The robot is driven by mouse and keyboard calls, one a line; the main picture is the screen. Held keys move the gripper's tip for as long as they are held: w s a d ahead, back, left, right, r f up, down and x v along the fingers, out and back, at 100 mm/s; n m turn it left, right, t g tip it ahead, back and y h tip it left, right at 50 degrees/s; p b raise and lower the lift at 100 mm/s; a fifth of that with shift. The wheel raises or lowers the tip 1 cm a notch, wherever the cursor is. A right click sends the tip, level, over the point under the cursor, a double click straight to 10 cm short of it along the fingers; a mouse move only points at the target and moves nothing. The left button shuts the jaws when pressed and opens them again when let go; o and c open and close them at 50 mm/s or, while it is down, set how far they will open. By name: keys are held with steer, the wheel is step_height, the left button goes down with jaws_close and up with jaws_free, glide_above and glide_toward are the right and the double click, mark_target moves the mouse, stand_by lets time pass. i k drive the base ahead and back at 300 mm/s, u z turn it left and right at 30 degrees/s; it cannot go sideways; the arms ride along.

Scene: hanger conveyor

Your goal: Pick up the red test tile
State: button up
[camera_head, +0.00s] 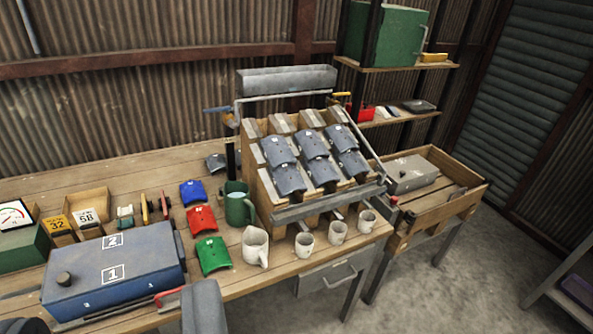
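The red test tile (201,219) is a small curved plate lying on the wooden workbench (130,172). It lies between a blue tile (192,191) behind it and a green tile (213,254) in front, apart from both. Its whole top shows, with a small pale mark. A grey rounded part (203,308) at the bottom edge appears to be part of my gripper or arm. It is in front of the green tile in the picture and well short of the red tile. Its fingertips cannot be made out, and I see nothing held.
A green mug (238,205) stands close right of the red tile, with a white jug (255,246) in front. A blue box (113,272) numbered 1 and 2 stands left. A wooden rack (257,190) holding several grey curved plates rises right.

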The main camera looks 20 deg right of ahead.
mark_target(200, 217)
steer(key=z, duration=0.3)
steer(key=i, duration=1.95)
steer(key=u, duration=0.55)
